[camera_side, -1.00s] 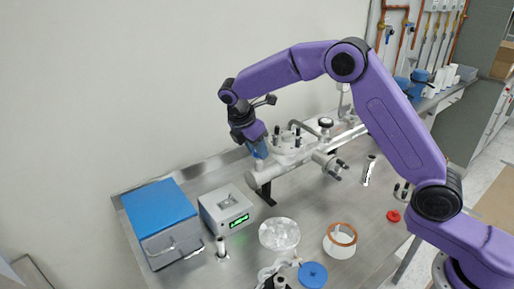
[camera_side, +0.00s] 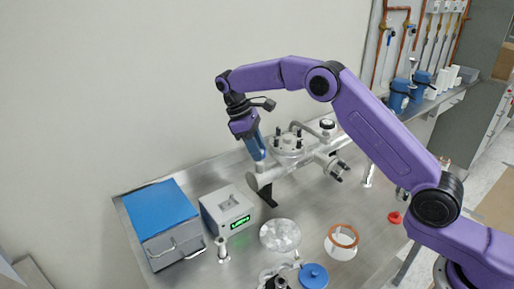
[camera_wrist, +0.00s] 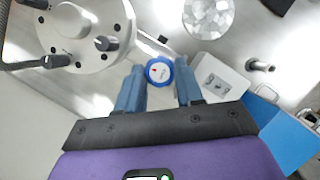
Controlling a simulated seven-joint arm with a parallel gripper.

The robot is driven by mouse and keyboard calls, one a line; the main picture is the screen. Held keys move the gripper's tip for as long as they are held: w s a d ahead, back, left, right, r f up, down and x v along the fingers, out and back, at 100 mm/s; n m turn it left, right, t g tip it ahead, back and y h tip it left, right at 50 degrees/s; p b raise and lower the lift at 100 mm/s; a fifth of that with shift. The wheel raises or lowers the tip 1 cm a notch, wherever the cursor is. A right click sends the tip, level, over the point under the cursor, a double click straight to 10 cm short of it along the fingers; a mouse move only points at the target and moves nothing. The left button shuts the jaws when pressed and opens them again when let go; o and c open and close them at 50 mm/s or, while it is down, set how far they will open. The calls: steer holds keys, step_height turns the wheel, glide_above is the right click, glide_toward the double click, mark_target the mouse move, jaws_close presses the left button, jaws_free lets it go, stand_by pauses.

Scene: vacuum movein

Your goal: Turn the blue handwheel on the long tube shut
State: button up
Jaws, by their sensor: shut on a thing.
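The blue handwheel (camera_wrist: 151,79) shows in the wrist view as a blue ring around a white face with small dark and red marks. It sits between the blue fingertips of my gripper (camera_wrist: 160,75), which is shut on it. In the side view my gripper (camera_side: 257,154) points steeply down at the near left end of the long tube (camera_side: 262,180). There the fingers hide the handwheel. I cannot tell from the frames how far it is turned.
A round flanged chamber (camera_side: 287,147) with dark posts stands close right of my gripper. A grey box with a green display (camera_side: 227,210) and a blue-topped box (camera_side: 160,208) stand left. A foil-like round thing (camera_side: 280,235) and an orange-rimmed cup (camera_side: 342,240) are in front.

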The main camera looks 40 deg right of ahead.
steer(key=m+y, duration=0.1)
steer(key=m, duration=0.2)
steer(key=m+g+y, duration=0.1)
steer(key=m, duration=0.1)
steer(key=shift+w+d+r+m, duration=0.1)
steer(key=shift+w+d+m, duration=0.1)
steer(key=shift+m, duration=0.2)
steer(key=m+y, duration=0.1)
steer(key=m, duration=0.3)
steer(key=shift+d+y, duration=0.15)
steer(key=shift+y, duration=0.25)
steer(key=m, duration=0.2)
steer(key=m+y, duration=0.1)
steer(key=m, duration=0.2)
steer(key=shift+s+d+t+y, duration=0.15)
steer(key=shift+t+y, duration=0.15)
steer(key=shift+t, duration=0.1)
steer(key=shift+s+d+m+t+y, duration=0.1)
steer(key=shift+m+t+y, duration=0.2)
steer(key=shift+m, duration=0.85)
steer(key=shift+m+t+y, duration=0.3)
steer(key=shift+m, duration=0.85)
steer(key=o, duration=1)
steer(key=shift+o, duration=0.2)
steer(key=v, duration=1.2)
